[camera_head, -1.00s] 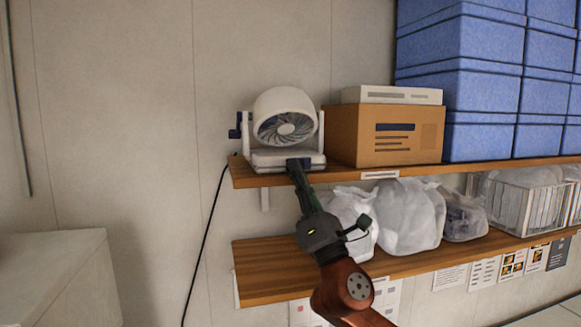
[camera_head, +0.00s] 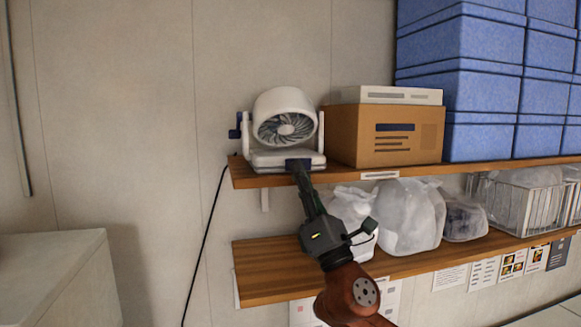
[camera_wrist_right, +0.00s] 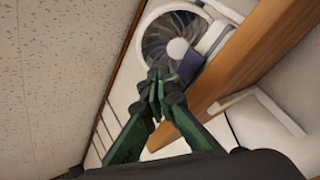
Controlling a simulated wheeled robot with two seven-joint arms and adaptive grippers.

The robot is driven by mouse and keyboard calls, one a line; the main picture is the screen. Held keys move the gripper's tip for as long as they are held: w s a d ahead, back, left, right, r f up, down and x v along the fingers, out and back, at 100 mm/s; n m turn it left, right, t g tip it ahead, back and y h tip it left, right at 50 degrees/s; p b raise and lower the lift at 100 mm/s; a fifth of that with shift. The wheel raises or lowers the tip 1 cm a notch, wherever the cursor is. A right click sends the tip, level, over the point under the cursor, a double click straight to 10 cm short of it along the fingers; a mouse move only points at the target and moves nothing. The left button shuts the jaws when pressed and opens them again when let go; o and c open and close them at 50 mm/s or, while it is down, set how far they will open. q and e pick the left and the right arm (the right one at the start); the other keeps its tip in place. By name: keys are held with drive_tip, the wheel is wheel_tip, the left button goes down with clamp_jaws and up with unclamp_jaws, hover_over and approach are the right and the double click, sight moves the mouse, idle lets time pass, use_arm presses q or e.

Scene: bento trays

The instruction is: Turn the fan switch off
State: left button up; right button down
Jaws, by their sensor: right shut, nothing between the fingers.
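A white fan (camera_head: 285,118) stands upright on the left end of the upper shelf, its round grille facing forward. A dark blue switch part (camera_head: 299,164) shows on the front of its base, and my right gripper (camera_head: 301,170) partly covers it. My right gripper is shut and empty, with its tips at or very near the base front; I cannot tell if they touch. In the right wrist view the shut fingertips (camera_wrist_right: 160,78) lie just left of the dark blue part (camera_wrist_right: 191,66), before the fan's grille (camera_wrist_right: 168,42). The left gripper is not in view.
The wooden upper shelf (camera_head: 350,178) also holds a cardboard box (camera_head: 350,135) and stacked blue boxes (camera_head: 485,90). White bags (camera_head: 408,217) and a wire basket (camera_head: 535,205) stand on the lower shelf (camera_head: 270,272). A black cable (camera_head: 205,240) hangs at the left.

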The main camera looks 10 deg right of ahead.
drive_tip(key=shift+s, duration=0.1)
drive_tip(key=s, duration=0.2)
drive_tip(key=s+d, duration=0.1)
drive_tip(key=s, duration=0.1)
drive_tip(key=shift+s, duration=0.35)
drive_tip(key=shift+a, duration=0.1)
